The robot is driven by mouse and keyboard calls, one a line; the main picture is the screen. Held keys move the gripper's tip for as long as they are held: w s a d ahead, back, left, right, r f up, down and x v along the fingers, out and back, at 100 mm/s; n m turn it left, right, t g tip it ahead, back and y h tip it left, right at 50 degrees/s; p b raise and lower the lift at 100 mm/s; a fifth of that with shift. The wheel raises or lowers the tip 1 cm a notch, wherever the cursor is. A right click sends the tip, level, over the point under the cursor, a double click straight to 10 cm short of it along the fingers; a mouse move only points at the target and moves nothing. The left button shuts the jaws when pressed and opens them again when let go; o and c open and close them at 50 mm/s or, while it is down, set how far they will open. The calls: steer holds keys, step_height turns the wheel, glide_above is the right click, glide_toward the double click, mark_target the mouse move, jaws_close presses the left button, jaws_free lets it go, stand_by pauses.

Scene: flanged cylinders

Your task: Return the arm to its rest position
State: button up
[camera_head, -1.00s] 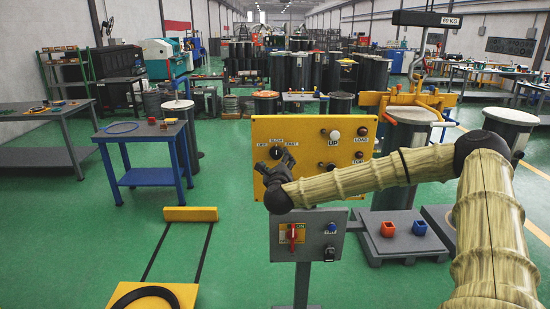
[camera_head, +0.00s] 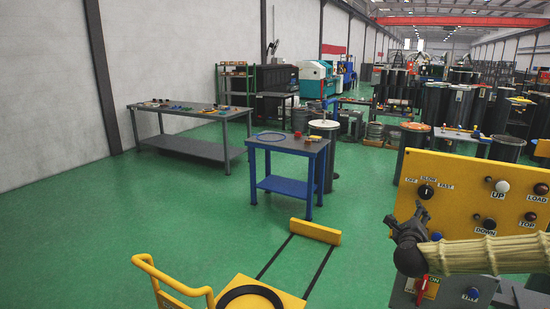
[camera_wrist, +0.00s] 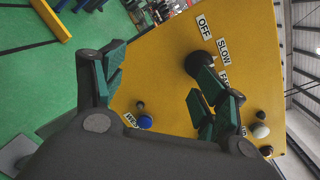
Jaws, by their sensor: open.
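My gripper (camera_head: 415,215) is in front of the left part of the yellow control panel (camera_head: 470,178) in the head view. In the wrist view my gripper (camera_wrist: 155,90) shows two dark green-padded fingers spread apart with nothing between them. The yellow panel (camera_wrist: 165,75) fills the space beyond the fingers. Its black rotary knob (camera_wrist: 198,64), marked OFF, SLOW and FAST, lies beyond the right finger. I cannot tell whether the finger touches the panel. My arm (camera_head: 490,253) reaches in from the right edge of the head view.
A grey switch box (camera_head: 450,292) with a red switch stands below the panel. A yellow cart (camera_head: 190,290) is at the bottom. A blue table (camera_head: 290,145) and a grey workbench (camera_head: 190,150) stand to the left. Green floor is open between them.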

steer(key=s+a+f+n+g+y+b, duration=0.1)
steer(key=s+a+f+n+y, duration=0.2)
steer(key=a+f+n, duration=0.35)
steer(key=s+a+f+n+g+y, duration=0.1)
steer(key=s+a+f+n+y, duration=0.2)
steer(key=a+f, duration=0.6)
steer(key=s+a+f+n+g+y+b, duration=0.15)
steer(key=s+a+f+n, duration=0.35)
steer(key=f, duration=0.5)
steer(key=s+a+f+n+g+y, duration=0.1)
steer(key=s+a+f+n+g, duration=0.2)
steer(key=s+f, duration=0.4)
steer(key=s+a+f+n+g+y, duration=0.1)
steer(key=s+a+f+n+g, duration=0.1)
steer(key=s+a+f+n, duration=0.4)
steer(key=s+d+f+n+g, duration=0.2)
steer(key=s+f, duration=0.1)
steer(key=s, duration=0.6)
steer(key=s+d+f+n+g+h+b, duration=0.1)
steer(key=s+d+f+n+g, duration=0.1)
steer(key=s, duration=0.7)
steer(key=s+d+f+n+g+h, duration=0.1)
steer(key=s+d+f+n+g, duration=0.1)
steer(key=s, duration=0.7)
step_height(320, 180, down, 2)
steer(key=shift+s+d+f+n+g+b, duration=0.15)
steer(key=shift+d+n+g+b, duration=0.3)
steer(key=shift+n, duration=0.8)
steer(key=shift+a, duration=0.15)
steer(key=shift+c, duration=0.4)
